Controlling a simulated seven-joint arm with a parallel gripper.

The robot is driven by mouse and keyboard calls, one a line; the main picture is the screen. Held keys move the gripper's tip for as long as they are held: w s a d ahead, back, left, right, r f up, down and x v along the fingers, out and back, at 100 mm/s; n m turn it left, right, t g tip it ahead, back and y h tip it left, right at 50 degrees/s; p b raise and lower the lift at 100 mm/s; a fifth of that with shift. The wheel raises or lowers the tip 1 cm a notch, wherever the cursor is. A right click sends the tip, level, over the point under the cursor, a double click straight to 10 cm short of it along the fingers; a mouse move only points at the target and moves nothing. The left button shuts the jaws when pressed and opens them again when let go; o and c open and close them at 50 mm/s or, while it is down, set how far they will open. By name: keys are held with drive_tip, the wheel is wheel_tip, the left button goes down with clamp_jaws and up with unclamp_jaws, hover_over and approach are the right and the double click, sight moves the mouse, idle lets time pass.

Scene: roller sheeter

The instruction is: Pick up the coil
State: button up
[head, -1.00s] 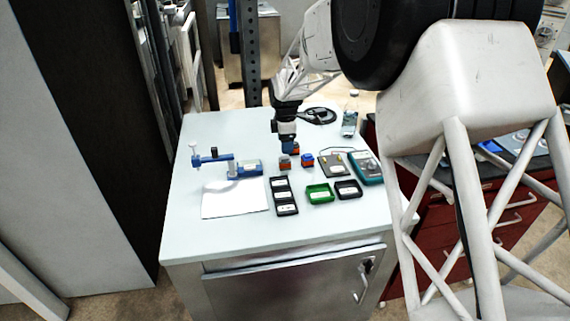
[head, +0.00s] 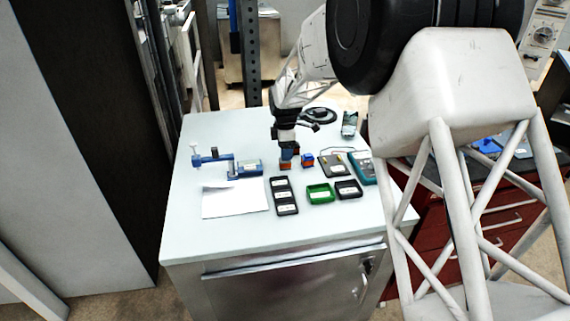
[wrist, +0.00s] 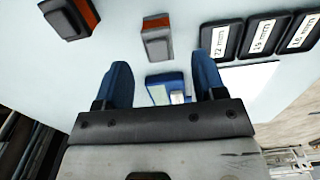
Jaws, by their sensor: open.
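Two small blocks stand on the table, and neither shows clear windings, so I cannot tell which thing is the coil. One, grey and orange (wrist: 157,40), lies just beyond and between my fingertips in the wrist view. The other, dark with an orange side (wrist: 68,18), is at the upper left there; it shows blue and orange in the head view (head: 307,160).
A blue device (head: 244,169) and white sheet (head: 235,200) are left. Meters (head: 333,165) are right. A black round object (head: 318,114) lies behind.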

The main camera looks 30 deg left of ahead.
drive_tip(key=shift+f, duration=0.1)
drive_tip(key=shift+w+f, duration=0.1)
drive_tip(key=shift+f, duration=2.4)
drive_tip(key=shift+c, duration=0.5)
drive_tip(key=c, duration=1)
drive_tip(key=shift+r, duration=0.1)
drive_tip(key=shift+r, duration=0.7)
wheel_tip(320, 180, up, 2)
drive_tip(key=shift+a+r, duration=0.1)
drive_tip(key=s+d, duration=0.7)
drive_tip(key=s+d+r, duration=0.1)
drive_tip(key=s+d, duration=0.3)
drive_tip(key=shift+s+d+r, duration=0.1)
drive_tip(key=shift+s+d, duration=0.05)
drive_tip(key=shift+d, duration=0.05)
